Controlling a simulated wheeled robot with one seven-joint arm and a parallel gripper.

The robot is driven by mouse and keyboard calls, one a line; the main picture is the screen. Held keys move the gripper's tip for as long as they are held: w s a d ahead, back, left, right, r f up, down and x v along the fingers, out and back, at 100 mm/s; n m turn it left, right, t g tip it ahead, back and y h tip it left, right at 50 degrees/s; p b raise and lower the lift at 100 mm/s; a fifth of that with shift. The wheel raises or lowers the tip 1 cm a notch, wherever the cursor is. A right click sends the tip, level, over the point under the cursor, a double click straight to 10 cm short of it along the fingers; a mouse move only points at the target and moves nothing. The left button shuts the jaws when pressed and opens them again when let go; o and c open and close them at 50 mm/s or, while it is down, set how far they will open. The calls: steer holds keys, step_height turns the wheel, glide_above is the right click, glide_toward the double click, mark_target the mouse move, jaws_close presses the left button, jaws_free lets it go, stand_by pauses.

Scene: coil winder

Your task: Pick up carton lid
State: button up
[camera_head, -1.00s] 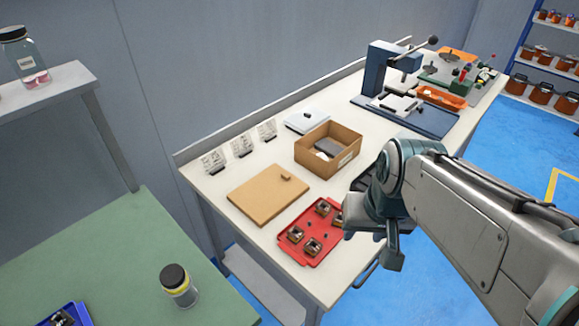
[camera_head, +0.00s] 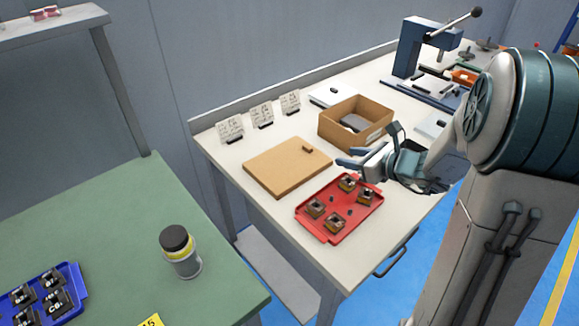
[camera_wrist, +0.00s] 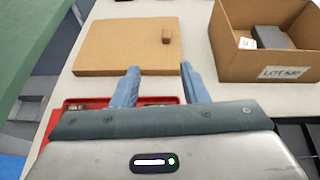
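The carton lid (camera_head: 287,167) is a flat tan board with a small raised block on top. It lies on the white table, left of the open carton (camera_head: 345,125). In the wrist view the lid (camera_wrist: 115,47) lies ahead of my fingers, with its block (camera_wrist: 166,36) near its right side. My gripper (camera_head: 352,157) hovers near the lid's right edge, above the back of the red tray. Its two blue fingers (camera_wrist: 160,78) are apart, with nothing between them. The carton also shows in the wrist view (camera_wrist: 245,62), with a grey item and a white item inside.
The red tray (camera_head: 318,232) holding several small parts lies in front of the lid. Several white cards (camera_head: 230,129) stand behind it. A blue press (camera_head: 408,48) stands farther back. A green table (camera_head: 110,215) with a jar (camera_head: 181,254) and blue tray is at left.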

steer(key=m, duration=0.1)
glide_toward(311, 149)
steer(key=shift+w+a+f+t, duration=0.15)
steer(key=shift+w+a+f, duration=0.15)
steer(key=shift+w, duration=0.15)
steer(key=shift+w+a+f+t, duration=0.2)
steer(key=shift+w+a, duration=0.1)
steer(key=shift+w, duration=0.1)
steer(key=shift+s+x, duration=0.25)
steer(key=shift+x, duration=2.65)
steer(key=shift+a+f, duration=0.1)
jaws_close()
